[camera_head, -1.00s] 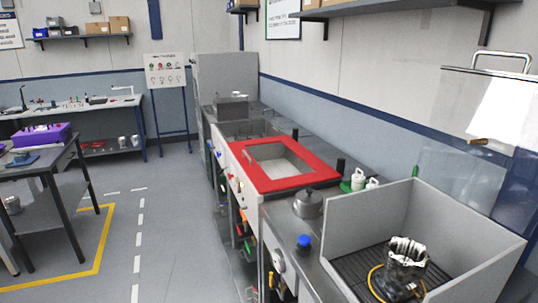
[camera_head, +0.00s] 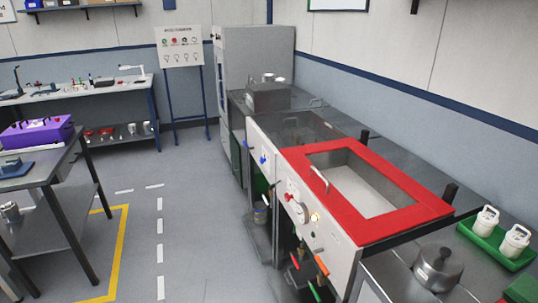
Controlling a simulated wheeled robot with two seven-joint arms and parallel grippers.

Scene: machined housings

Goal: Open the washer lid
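The washer (camera_head: 336,251) stands right of centre, a pale cabinet with knobs and a gauge on its front. Its red-framed lid (camera_head: 400,221) has a clear window and lies flat over the basin, so it looks closed. A metal handle (camera_head: 320,178) is on the lid's left side. Dark posts stand at the lid's far edge. Neither of my grippers shows in this view.
A metal pot (camera_head: 437,269) and a green tray (camera_head: 487,242) with white containers sit on the counter to the right. A metal box (camera_head: 268,96) stands behind the washer. Open floor (camera_head: 190,205) lies to the left.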

